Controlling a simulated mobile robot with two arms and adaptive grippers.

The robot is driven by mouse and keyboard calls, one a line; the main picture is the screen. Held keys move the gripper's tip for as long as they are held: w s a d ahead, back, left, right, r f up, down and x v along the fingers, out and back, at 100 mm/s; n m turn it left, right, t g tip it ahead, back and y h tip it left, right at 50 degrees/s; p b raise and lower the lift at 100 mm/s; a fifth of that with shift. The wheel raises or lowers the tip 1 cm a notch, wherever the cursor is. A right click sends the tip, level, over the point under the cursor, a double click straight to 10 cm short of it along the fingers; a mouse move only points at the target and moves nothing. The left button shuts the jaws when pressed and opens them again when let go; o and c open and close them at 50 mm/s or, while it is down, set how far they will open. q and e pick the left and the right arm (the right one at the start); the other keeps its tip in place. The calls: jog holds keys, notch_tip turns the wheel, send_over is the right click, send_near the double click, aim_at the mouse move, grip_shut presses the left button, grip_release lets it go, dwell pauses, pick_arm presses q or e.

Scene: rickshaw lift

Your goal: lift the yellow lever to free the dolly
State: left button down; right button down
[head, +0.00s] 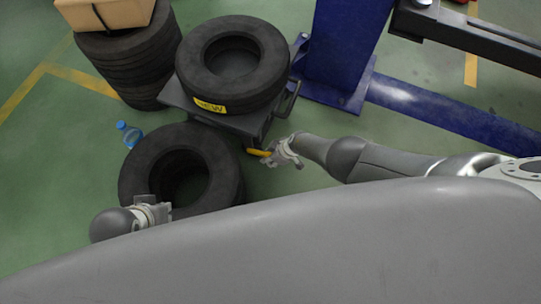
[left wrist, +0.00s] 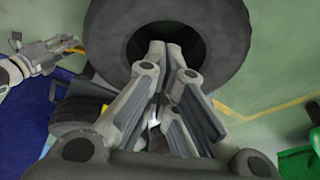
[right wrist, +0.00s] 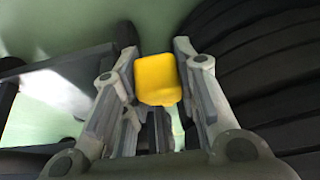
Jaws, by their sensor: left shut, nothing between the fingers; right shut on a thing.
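The yellow lever (head: 258,152) sticks out low from the side of the dark dolly (head: 258,124). My right gripper (head: 272,154) is at the lever's end. In the right wrist view the lever's yellow end (right wrist: 158,80) sits between the fingers of my right gripper (right wrist: 155,65), which is shut on it. The dolly carries a tire (head: 233,62) with a yellow label. My left gripper (head: 150,207) is by the near edge of a tire on the floor. In the left wrist view my left gripper (left wrist: 164,48) is shut and empty, its fingertips over that tire.
The floor tire (head: 135,180) lies against the near side of the dolly. A tire stack (head: 130,60) with a cardboard box (head: 105,12) stands at the back left. A blue bottle (head: 129,134) lies nearby. A blue post (head: 340,50) and base stand at the right.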

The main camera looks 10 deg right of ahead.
jog(key=shift+s+a+r+g+h+p, duration=0.3)
jog(key=shift+s+r+g+h+p, duration=0.05)
jog(key=shift+g+h+p, duration=0.05)
pick_arm(q)
jog(key=shift+w+a+f, duration=0.1)
jog(key=shift+w+f, duration=0.35)
jog(key=shift+f, duration=0.3)
jog(key=shift+w+a+f, duration=0.1)
jog(key=shift+w+f, duration=0.3)
jog(key=shift+f, duration=0.3)
pick_arm(e)
jog(key=shift+w+a+r+h, duration=0.1)
jog(key=shift+w+r+h, duration=0.1)
jog(key=shift+r+h, duration=0.1)
jog(key=c, duration=1.2)
grip_release()
jog(key=shift+w, duration=0.1)
pick_arm(q)
jog(key=shift+s, duration=0.15)
pick_arm(e)
jog(key=shift+o, duration=0.4)
jog(key=shift+r, duration=0.1)
pick_arm(q)
jog(key=shift+a, duration=0.1)
pick_arm(e)
jog(key=shift+w+d, duration=0.15)
jog(key=shift+d, duration=0.05)
